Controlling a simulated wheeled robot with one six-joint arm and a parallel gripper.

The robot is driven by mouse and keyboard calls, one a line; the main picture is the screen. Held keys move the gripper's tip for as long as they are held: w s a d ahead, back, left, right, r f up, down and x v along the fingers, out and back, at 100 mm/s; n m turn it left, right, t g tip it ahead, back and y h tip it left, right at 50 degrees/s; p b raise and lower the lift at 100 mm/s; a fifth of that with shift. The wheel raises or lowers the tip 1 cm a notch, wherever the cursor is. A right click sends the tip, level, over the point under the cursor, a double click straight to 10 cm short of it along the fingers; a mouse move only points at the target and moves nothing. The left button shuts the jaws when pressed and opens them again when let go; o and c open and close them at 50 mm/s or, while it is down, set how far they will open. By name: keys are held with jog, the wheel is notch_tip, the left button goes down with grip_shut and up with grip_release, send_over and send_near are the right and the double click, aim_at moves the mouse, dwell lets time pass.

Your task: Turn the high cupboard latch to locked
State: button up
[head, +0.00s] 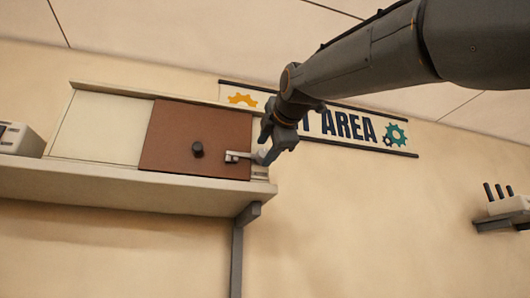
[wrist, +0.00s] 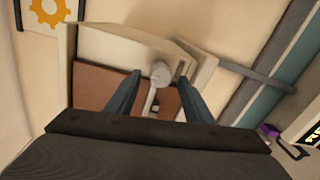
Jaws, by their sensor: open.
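The high cupboard (head: 98,128) stands on a wall shelf, with a brown door panel (head: 180,130) at its right part. A pale grey latch (head: 238,156) lies roughly level at the door's right edge, reaching over the brown panel. My gripper (head: 266,156) is at the latch's right end. In the wrist view the latch (wrist: 159,74) shows a rounded end between my two open fingers, with a thin arm running down over the brown door (wrist: 95,88). My gripper (wrist: 160,76) has one finger on each side. I cannot tell whether either finger touches the latch.
A black round knob (head: 197,149) sticks out from the brown door, left of the latch. The shelf (head: 130,188) runs below the cupboard on a grey bracket (head: 239,235). A sign (head: 350,127) is on the wall behind my arm.

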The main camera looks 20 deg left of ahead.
jog(key=b+v, duration=0.2)
jog(key=v, duration=0.4)
jog(key=shift+s+d, duration=0.25)
